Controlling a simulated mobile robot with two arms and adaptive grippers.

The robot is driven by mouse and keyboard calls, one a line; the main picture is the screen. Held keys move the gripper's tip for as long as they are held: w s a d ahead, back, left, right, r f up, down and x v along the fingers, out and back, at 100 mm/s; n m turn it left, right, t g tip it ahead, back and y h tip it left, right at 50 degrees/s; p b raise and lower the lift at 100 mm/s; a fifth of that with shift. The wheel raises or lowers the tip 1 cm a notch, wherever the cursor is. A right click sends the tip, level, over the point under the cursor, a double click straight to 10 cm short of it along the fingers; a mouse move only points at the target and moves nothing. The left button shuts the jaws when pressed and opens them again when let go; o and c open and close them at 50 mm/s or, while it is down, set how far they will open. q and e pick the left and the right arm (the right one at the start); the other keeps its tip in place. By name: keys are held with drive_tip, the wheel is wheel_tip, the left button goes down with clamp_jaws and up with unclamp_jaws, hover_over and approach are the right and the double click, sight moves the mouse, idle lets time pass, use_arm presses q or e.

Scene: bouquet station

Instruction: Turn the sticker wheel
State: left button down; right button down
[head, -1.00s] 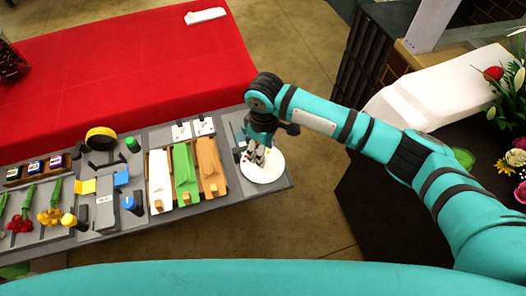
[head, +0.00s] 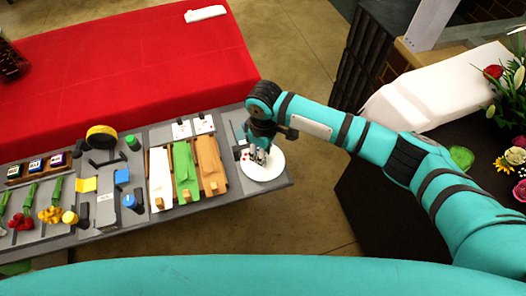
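The sticker wheel is the white round disc (head: 270,173) at the right end of the grey station table, with a few small red marks near its left edge. My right gripper (head: 259,158) points down over the disc, at its upper left part. Its fingers are small and partly hidden by the wrist, so I cannot tell whether they are open or shut, or whether they touch the disc. My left gripper is not in view.
Tape, small blocks and flowers fill the table (head: 135,222) further left. A red-covered table (head: 130,75) stands behind.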

drive_tip(key=n+p, duration=0.1)
drive_tip(key=n, duration=0.1)
drive_tip(key=shift+n, duration=0.4)
drive_tip(key=shift+n+p, duration=0.35)
drive_tip(key=shift+n, duration=1.35)
drive_tip(key=c, duration=1)
unclamp_jaws()
drive_tip(key=shift+w, duration=0.1)
